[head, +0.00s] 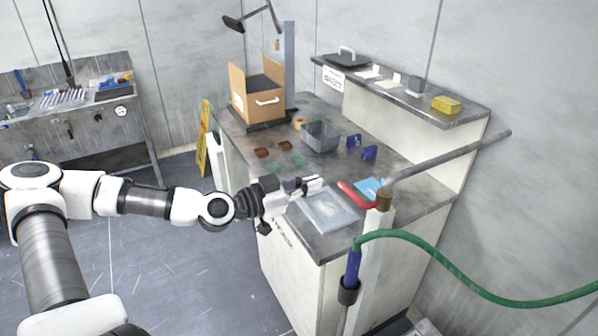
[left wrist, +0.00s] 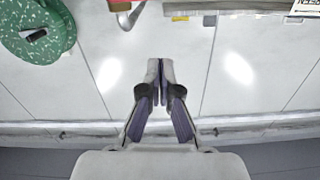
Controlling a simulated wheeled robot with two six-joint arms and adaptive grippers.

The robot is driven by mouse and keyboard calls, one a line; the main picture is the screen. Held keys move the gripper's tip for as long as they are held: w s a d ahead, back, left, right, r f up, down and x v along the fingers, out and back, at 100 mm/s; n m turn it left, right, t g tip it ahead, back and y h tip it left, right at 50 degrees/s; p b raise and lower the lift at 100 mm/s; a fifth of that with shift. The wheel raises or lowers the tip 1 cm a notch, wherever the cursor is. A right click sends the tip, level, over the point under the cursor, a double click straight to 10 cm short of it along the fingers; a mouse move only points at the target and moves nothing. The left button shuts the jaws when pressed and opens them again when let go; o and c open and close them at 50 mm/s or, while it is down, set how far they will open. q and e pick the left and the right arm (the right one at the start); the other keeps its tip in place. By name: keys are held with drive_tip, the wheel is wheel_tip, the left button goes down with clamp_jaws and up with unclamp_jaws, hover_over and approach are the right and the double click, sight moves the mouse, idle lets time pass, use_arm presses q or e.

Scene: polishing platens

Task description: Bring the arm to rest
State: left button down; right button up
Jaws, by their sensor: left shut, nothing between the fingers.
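My left arm comes in from the left in the head view, stretched out toward the bench. My left gripper (head: 312,184) is at the arm's end, over the near left edge of the bench, just left of a clear flat tray. In the left wrist view, the left gripper (left wrist: 160,65) has its two fingers together with nothing between them. Behind the fingers is a pale panelled surface. My right gripper does not show in either view.
The bench (head: 240,141) bears a cardboard box (head: 256,92), a grey bin (head: 320,136), small blue blocks (head: 369,153) and the clear tray (head: 328,209). Grey floor lies open at left.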

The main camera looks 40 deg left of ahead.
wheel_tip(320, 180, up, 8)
drive_tip(key=p, duration=0.7)
use_arm(q)
drive_tip(key=s+d+f+n+g+y+b, duration=0.2)
drive_tip(key=s+d+f+g+b, duration=0.1)
drive_tip(key=s+f, duration=0.6)
drive_tip(key=s+d+f+n+g+y+b, duration=0.2)
drive_tip(key=s+d+f+g+b, duration=0.2)
drive_tip(key=f, duration=1.3)
drive_tip(key=s+d+f+n+g+y+b, duration=0.2)
drive_tip(key=s+d+f+g+b, duration=0.2)
drive_tip(key=s+f, duration=0.9)
drive_tip(key=g+b, duration=0.3)
drive_tip(key=g, duration=0.2)
drive_tip(key=shift+s+d+y, duration=0.2)
drive_tip(key=shift+s+y, duration=0.1)
drive_tip(key=shift+s, duration=0.05)
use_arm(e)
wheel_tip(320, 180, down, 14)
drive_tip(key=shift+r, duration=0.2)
use_arm(q)
drive_tip(key=shift+d+f, duration=0.1)
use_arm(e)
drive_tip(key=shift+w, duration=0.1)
